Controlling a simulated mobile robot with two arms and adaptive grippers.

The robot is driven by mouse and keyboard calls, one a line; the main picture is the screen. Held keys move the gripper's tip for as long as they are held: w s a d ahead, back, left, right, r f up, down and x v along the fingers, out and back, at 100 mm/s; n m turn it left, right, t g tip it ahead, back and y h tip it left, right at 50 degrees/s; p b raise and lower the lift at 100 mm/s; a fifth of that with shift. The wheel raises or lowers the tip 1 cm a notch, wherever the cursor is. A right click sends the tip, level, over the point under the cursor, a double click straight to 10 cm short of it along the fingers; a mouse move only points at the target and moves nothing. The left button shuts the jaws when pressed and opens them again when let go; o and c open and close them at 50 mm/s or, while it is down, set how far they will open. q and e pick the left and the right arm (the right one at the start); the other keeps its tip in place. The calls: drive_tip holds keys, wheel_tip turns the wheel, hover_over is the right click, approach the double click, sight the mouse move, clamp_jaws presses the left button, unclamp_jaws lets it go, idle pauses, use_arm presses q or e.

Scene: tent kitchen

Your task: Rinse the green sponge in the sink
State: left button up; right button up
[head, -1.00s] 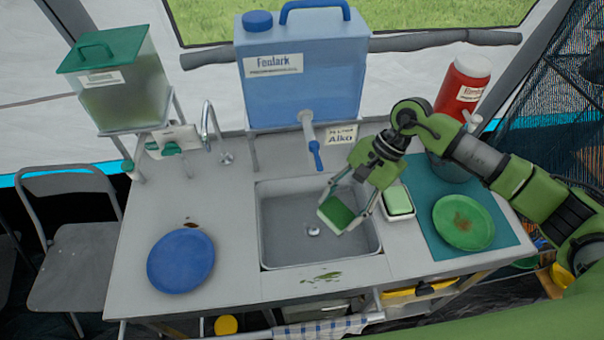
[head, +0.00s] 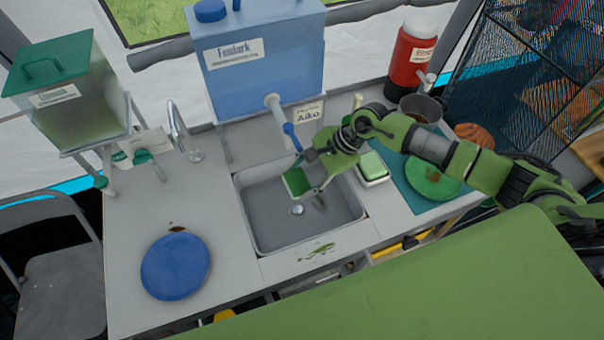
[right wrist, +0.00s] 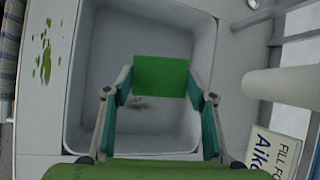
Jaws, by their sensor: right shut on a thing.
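The green sponge (head: 297,181) is held over the sink basin (head: 333,215), tilted, with a pale underside showing. My right gripper (head: 303,183) is shut on it; in the right wrist view the sponge (right wrist: 160,75) sits between the two fingertips, above the basin floor. The blue water container (head: 258,75) stands behind the sink, and its spout (head: 274,103) with a blue tap lever (head: 292,136) ends close to my right gripper. No water stream shows. A second green sponge-like block (head: 371,166) lies in a white dish right of the sink. My left gripper is not in view.
A blue plate (head: 175,266) lies left of the sink, and a green plate (head: 433,178) lies on a teal mat to the right. A curved metal faucet (head: 178,135) stands at the back left. Green scraps (head: 316,251) lie on the front counter edge.

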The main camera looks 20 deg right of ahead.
sight(302, 181)
wheel_tip(302, 181, down, 2)
drive_tip(key=shift+f+b, duration=0.1)
drive_tip(key=shift+b, duration=0.3)
wheel_tip(302, 181, down, 6)
drive_tip(key=b, duration=0.6)
drive_tip(key=shift+r, duration=0.25)
drive_tip(key=shift+r+p, duration=2.35)
drive_tip(key=shift+r, duration=2.05)
drive_tip(key=shift+r+p, duration=0.9)
drive_tip(key=shift+r, duration=1.15)
